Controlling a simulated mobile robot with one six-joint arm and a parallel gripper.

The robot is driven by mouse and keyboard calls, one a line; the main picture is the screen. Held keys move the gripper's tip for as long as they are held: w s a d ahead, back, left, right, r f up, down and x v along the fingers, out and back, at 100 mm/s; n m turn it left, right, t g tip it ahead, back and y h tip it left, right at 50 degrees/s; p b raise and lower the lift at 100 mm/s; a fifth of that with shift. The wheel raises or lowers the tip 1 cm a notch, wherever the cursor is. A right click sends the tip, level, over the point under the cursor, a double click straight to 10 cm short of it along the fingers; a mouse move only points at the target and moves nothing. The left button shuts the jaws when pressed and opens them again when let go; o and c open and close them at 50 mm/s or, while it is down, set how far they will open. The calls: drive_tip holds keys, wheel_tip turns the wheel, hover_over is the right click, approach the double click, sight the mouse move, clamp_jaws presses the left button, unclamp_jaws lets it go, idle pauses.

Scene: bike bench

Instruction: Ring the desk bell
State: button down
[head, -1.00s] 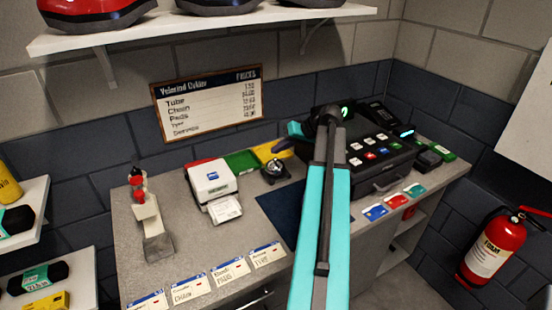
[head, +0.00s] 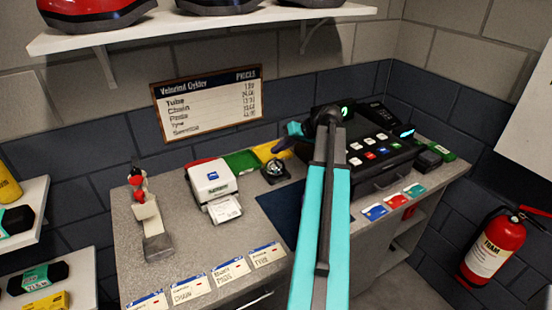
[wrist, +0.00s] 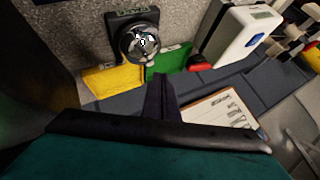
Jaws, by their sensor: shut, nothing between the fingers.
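The desk bell (head: 274,172) is a small dark, shiny dome on a black base on the grey counter, just right of the white receipt printer. In the wrist view the bell (wrist: 140,43) is at the upper middle, with a small knob on top. My gripper (head: 279,150) is shut and empty, just above and behind the bell in the head view. In the wrist view my closed fingertips (wrist: 160,80) are just below the bell in the picture. I see a gap between them and the dome; the exact height cannot be told.
The white printer (head: 212,182) stands left of the bell. Red, green and yellow pieces (head: 243,162) lie behind it. A black cash register (head: 370,150) is on the right, behind my arm. Price cards (head: 230,270) line the front edge. A dark mat (head: 281,210) lies in front of the bell.

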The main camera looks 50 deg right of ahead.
drive_tip(key=shift+f, duration=0.2)
drive_tip(key=shift+f+b, duration=0.25)
drive_tip(key=shift+b, duration=0.05)
drive_tip(key=shift+f+b, duration=0.3)
drive_tip(key=shift+f, duration=0.2)
idle(1.0)
drive_tip(key=shift+r, duration=0.15)
drive_tip(key=shift+r+p, duration=0.45)
drive_tip(key=shift+r, duration=0.35)
drive_tip(key=shift+r, duration=0.15)
wheel_tip(320, 180, up, 6)
drive_tip(key=p, duration=0.2)
drive_tip(key=shift+p, duration=0.35)
idle(0.3)
drive_tip(key=shift+f, duration=0.2)
idle(0.6)
